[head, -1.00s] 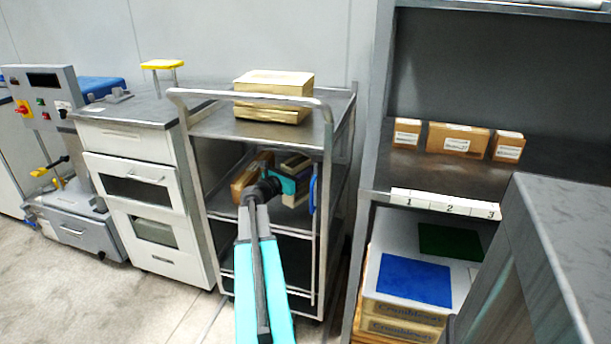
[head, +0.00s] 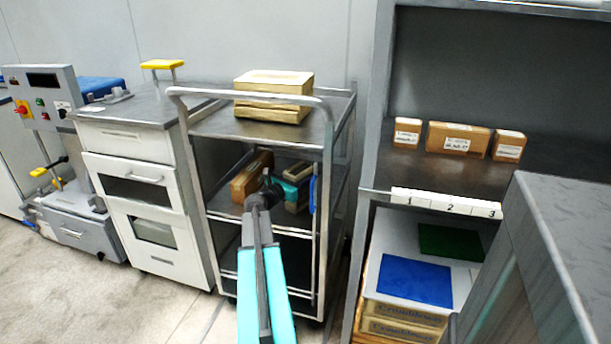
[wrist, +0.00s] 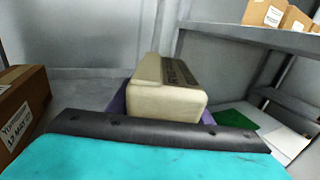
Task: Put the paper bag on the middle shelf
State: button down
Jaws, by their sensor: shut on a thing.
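The paper bag (wrist: 165,95) is tan with dark print and lies in my gripper, seen end-on in the wrist view. In the head view my gripper (head: 293,190) is inside the metal cart, between its top and middle shelves. It is shut on the bag (head: 298,170), which is partly hidden by the gripper. The cart's middle shelf (head: 224,209) holds a brown labelled box (head: 250,176) to the left of my gripper. That box (wrist: 22,108) also shows at the left of the wrist view. I cannot tell whether the bag touches the shelf.
A pale box stack (head: 272,95) stands on the cart's top, above my arm. A white drawer cabinet (head: 150,200) stands left.

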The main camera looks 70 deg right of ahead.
jog(key=c, duration=0.9)
grip_release()
jog(key=shift+f, duration=0.1)
jog(key=shift+a, duration=0.15)
jog(key=shift+p+v, duration=0.4)
jog(key=shift+v, duration=5.5)
jog(key=shift+w, duration=0.1)
